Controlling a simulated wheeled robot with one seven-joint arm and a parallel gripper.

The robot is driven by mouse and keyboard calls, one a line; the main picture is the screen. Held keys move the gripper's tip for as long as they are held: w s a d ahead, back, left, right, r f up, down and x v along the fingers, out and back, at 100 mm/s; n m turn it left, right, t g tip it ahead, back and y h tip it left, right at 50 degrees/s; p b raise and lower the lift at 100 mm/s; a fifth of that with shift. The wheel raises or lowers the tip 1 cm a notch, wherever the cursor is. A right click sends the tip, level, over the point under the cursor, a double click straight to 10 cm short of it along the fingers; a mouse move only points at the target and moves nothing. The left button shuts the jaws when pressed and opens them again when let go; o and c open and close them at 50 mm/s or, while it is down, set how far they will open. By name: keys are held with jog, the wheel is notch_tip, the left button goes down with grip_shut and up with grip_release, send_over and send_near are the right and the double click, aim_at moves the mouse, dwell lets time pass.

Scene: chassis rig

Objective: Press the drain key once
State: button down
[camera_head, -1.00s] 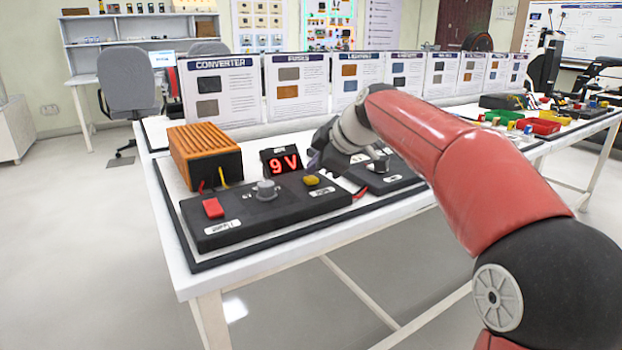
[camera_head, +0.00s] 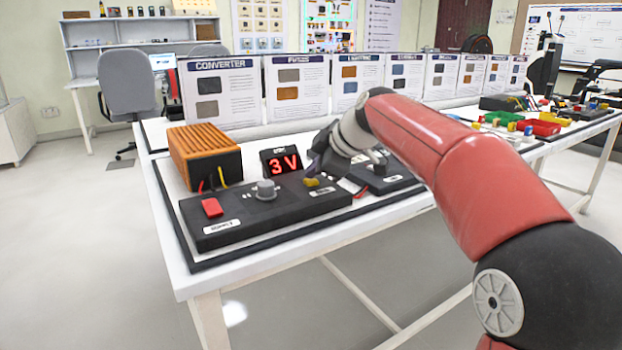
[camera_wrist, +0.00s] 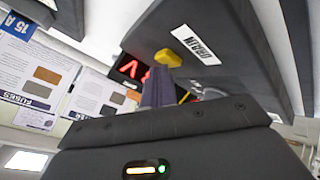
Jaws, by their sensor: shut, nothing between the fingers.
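The drain key is a yellow button (camera_head: 312,182) on the right end of the black control box (camera_head: 225,237). In the wrist view the yellow key (camera_wrist: 168,58) sits beside a white label reading DRAIN (camera_wrist: 196,45). My gripper (camera_head: 314,172) is shut and empty, with its tips at the yellow key. In the wrist view the purplish fingers (camera_wrist: 160,78) end at the key's edge; I cannot tell how far the key is pushed in. A red display (camera_head: 281,161) behind the box reads 3 V.
A red button (camera_head: 212,207) and a grey knob (camera_head: 266,190) are on the same box. An orange ribbed unit (camera_head: 205,155) stands behind it at left. A second dark box with a knob (camera_head: 379,167) is to the right. Upright cards (camera_head: 296,90) line the table's back.

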aim_at(315, 181)
jog(key=shift+r, duration=0.1)
jog(key=shift+r+p, duration=0.65)
jog(key=shift+r, duration=0.15)
notch_tip(315, 181, up, 5)
jog(key=p, duration=0.4)
dwell(0.5)
jog(key=s+d+f+m+h, duration=0.2)
jog(key=s+d+f+m, duration=0.3)
jog(key=s, duration=0.6)
jog(key=s+d+f+m+h, duration=0.2)
jog(key=s+d+f+m, duration=0.4)
jog(key=s, duration=0.6)
jog(key=s+d+f+m+h, duration=0.2)
jog(key=s+d+f+m, duration=0.4)
jog(key=s, duration=0.5)
jog(key=shift+s+f+m+g+h, duration=0.3)
jog(key=shift+f+m+g, duration=0.1)
jog(key=shift+f+m, duration=0.3)
